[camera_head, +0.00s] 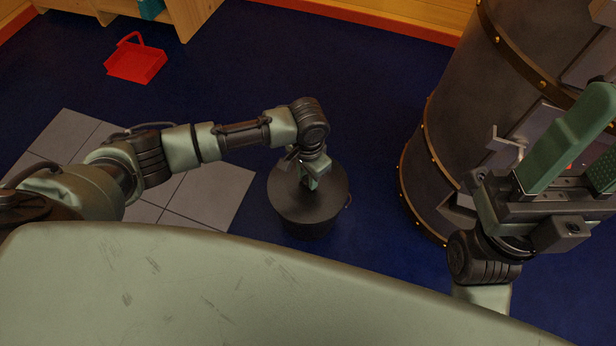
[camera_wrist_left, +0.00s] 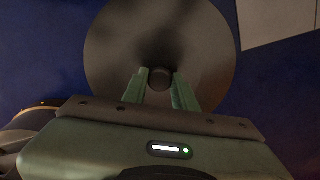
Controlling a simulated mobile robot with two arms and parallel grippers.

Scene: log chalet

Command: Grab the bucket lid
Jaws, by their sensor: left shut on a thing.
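The dark round bucket lid (camera_head: 325,203) sits on top of the dark bucket (camera_head: 310,230), which stands on the blue floor in the middle of the head view. My left gripper (camera_head: 308,182) is over the lid's centre, pointing down. In the left wrist view the lid (camera_wrist_left: 205,60) fills the upper middle, and its small round knob (camera_wrist_left: 160,78) is between the fingers of my left gripper (camera_wrist_left: 160,92), which are shut on it. My right gripper (camera_head: 570,150) is raised at the right, its fingers apart, with nothing seen between them.
A large dark metal cylinder with riveted bands (camera_head: 460,110) stands right of the bucket. Grey floor tiles (camera_head: 205,190) lie to the left. A red dustpan-like tray (camera_head: 135,62) is on the floor at the upper left, near a wooden shelf (camera_head: 185,15). Blue floor behind the bucket is clear.

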